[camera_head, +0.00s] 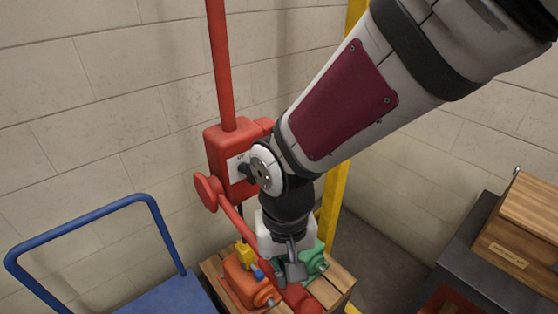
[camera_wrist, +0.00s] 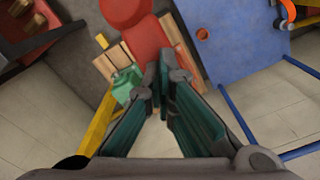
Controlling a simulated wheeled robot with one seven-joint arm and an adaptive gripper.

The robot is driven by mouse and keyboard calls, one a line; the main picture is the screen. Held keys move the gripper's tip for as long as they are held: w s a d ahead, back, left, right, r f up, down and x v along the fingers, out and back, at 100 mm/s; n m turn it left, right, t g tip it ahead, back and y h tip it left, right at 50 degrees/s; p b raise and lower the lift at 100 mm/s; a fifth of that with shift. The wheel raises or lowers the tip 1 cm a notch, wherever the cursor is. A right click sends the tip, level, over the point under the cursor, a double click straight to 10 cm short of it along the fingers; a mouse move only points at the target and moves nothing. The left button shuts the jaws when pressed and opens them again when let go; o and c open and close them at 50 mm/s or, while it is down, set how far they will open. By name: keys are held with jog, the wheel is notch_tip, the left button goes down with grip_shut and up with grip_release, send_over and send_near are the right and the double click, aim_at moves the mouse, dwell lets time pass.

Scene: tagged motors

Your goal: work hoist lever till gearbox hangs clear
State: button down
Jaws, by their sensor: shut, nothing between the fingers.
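The red hoist (camera_head: 228,160) is fixed to a red post at the wall. Its red lever (camera_head: 236,224) slopes down to the right from a round pivot, ending in a thick red grip (camera_head: 301,298). My gripper (camera_head: 291,274) is shut and empty just above the grip; whether it touches cannot be told. In the wrist view the shut fingertips (camera_wrist: 163,78) lie in front of the red lever end (camera_wrist: 148,42). An orange motor-like unit (camera_head: 243,281) and a green one (camera_head: 309,262) rest on a wooden pallet (camera_head: 340,285). Which is the gearbox is unclear; my wrist hides part of them.
A blue cart (camera_head: 168,298) with a raised handle stands at the left. A yellow post (camera_head: 332,210) rises close behind my arm. A dark bench (camera_head: 465,245) with a wooden box (camera_head: 522,235) is at the right. Bare floor shows between post and bench.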

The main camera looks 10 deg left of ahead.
jog(key=shift+w+a+f+b, duration=0.2)
jog(key=shift+f+b, duration=0.45)
jog(key=shift+f, duration=0.35)
jog(key=shift+w+a+f+b, duration=0.15)
jog(key=shift+f+b, duration=0.45)
jog(key=shift+f, duration=0.4)
jog(key=shift+r, duration=0.2)
notch_tip(320, 180, up, 17)
jog(key=p, duration=1.1)
jog(key=shift+s, duration=0.1)
notch_tip(320, 180, down, 2)
jog(key=shift+f+b, duration=0.15)
jog(key=shift+b, duration=0.15)
jog(key=shift+d+f, duration=0.1)
